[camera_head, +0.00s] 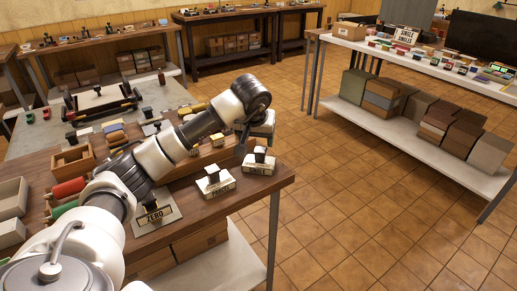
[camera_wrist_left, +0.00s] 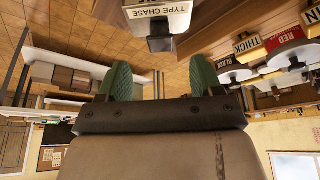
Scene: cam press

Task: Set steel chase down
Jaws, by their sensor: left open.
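A pale block lettered TYPE CHASE (camera_wrist_left: 158,18), with a dark knob, shows at the top of the left wrist view. It stands apart from the fingers, with nothing between them. My left gripper (camera_wrist_left: 160,80) is open and empty, its two green fingertips spread. In the head view my left gripper (camera_head: 242,146) hangs over the right end of the wooden table (camera_head: 270,184), close to a white labelled block (camera_head: 258,163) with a dark knob. I cannot tell surely whether that is the same block. No thing plainly named steel chase is readable. My right gripper is not in view.
Another white labelled block (camera_head: 215,183) and a ZERO plate (camera_head: 156,215) lie near the table's front edge. A wooden box (camera_head: 73,160) and coloured rolls are at the left. A long white bench (camera_head: 425,62) stands at the back right, with open tiled floor between.

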